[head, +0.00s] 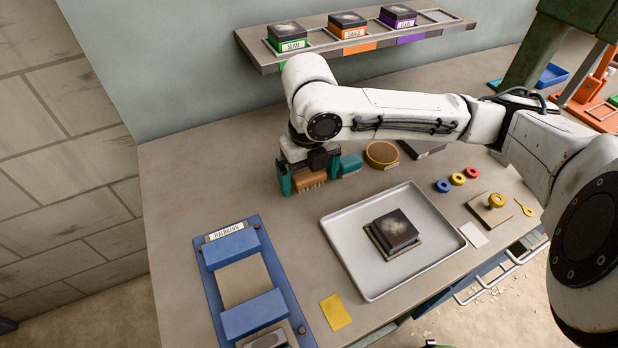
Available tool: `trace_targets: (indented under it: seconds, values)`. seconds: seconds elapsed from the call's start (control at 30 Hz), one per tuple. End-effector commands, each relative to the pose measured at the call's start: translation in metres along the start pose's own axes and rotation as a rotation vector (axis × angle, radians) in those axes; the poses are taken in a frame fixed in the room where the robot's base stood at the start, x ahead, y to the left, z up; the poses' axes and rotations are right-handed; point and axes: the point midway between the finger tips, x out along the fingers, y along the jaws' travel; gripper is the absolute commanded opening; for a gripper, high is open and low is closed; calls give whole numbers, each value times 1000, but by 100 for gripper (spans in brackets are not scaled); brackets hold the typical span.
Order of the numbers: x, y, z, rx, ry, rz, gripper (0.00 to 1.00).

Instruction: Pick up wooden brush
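The wooden brush (311,180) has an orange-brown wooden body with pale bristles below it. It is at the back of the bench, left of centre in the head view. My gripper (309,176) points down over it, with one teal finger at each end of the brush. I cannot tell whether the fingers press on the brush or only stand around it, or whether the bristles touch the bench. The upper part of the brush is partly hidden by my gripper.
A teal block-like item (350,164) sits close to the right finger. A round brown-topped item (381,154) lies beyond it. A metal tray (350,262) holding a dark block stands in front. A blue fixture (212,282) is at left. A shelf (262,57) hangs behind.

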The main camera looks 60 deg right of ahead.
Motion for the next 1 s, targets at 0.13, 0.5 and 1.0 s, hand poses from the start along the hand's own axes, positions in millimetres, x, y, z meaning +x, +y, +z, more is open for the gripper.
trace_targets:
  seconds: [0.13, 0.5, 1.0]
  values:
    - [0, 0, 0, 0, 0, 0, 84]
    - [0, 0, 0, 0, 0, 0, 48]
    - [-19, 0, 1, -3, -3, 0, 48]
